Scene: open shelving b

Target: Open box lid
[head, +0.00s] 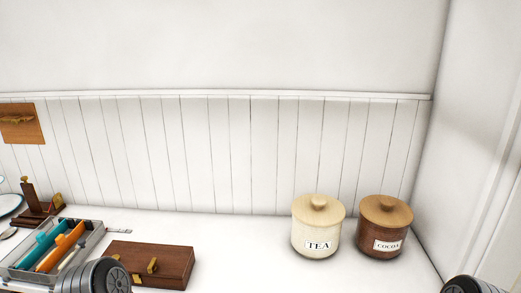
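A dark brown wooden box (165,256) lies on the white counter, left of centre at the bottom of the head view. Its lid looks shut. Brass-coloured fittings (152,265) show on the box. A round dark grey part of my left arm is at the bottom edge, just left of the box, and overlaps the view near its left end. A similar part of my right arm is in the bottom right corner, far from the box. The fingers of both grippers are out of view.
A grey tray (93,238) with teal and orange tools stands left of the box. A tea canister (315,230) and a cocoa canister (383,230) stand to the right. Counter between box and canisters is clear. A panelled wall (230,150) closes the back.

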